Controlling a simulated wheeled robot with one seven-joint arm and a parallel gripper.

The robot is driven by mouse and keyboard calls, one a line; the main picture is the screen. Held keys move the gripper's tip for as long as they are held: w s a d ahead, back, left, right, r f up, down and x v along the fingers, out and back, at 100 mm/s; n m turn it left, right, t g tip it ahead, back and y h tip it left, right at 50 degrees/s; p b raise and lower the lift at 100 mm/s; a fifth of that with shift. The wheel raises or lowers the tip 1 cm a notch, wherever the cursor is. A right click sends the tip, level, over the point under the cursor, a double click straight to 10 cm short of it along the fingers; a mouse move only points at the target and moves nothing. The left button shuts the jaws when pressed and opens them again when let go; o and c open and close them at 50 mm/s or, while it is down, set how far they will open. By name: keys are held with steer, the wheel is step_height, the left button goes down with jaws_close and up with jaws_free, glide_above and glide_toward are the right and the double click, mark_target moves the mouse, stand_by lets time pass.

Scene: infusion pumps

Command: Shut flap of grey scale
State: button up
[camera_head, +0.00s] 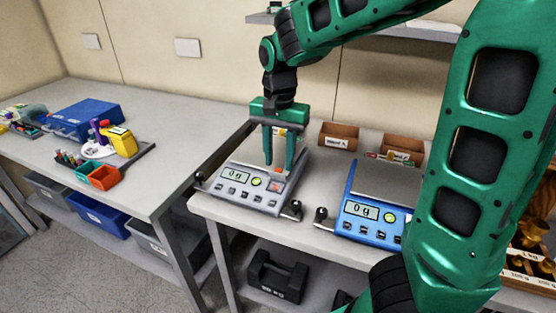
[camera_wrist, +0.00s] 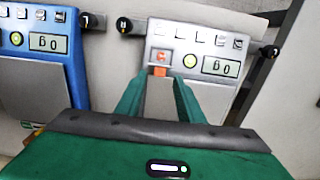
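The grey scale (camera_head: 236,193) sits at the left end of the right-hand bench, its display reading 0 g. In the wrist view its panel (camera_wrist: 205,45) appears upside down. A small orange-red piece (camera_head: 277,185) is at the right of the panel; it also shows in the wrist view (camera_wrist: 160,71). I cannot tell whether this is the flap, or the flap's angle. My gripper (camera_head: 278,167) points down over the scale, fingers apart with nothing held between them. In the wrist view the fingertips (camera_wrist: 161,80) lie on either side of the orange piece; contact is unclear.
A blue scale (camera_head: 371,210) stands close on the right, also reading 0 g. Cardboard bins (camera_head: 339,136) stand behind. My arm hides the bench's right part. The left bench (camera_head: 178,118) holds a blue box (camera_head: 88,117) and small items, with clear space at its right.

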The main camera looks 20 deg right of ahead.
steer(key=shift+f, duration=0.5)
jaws_close()
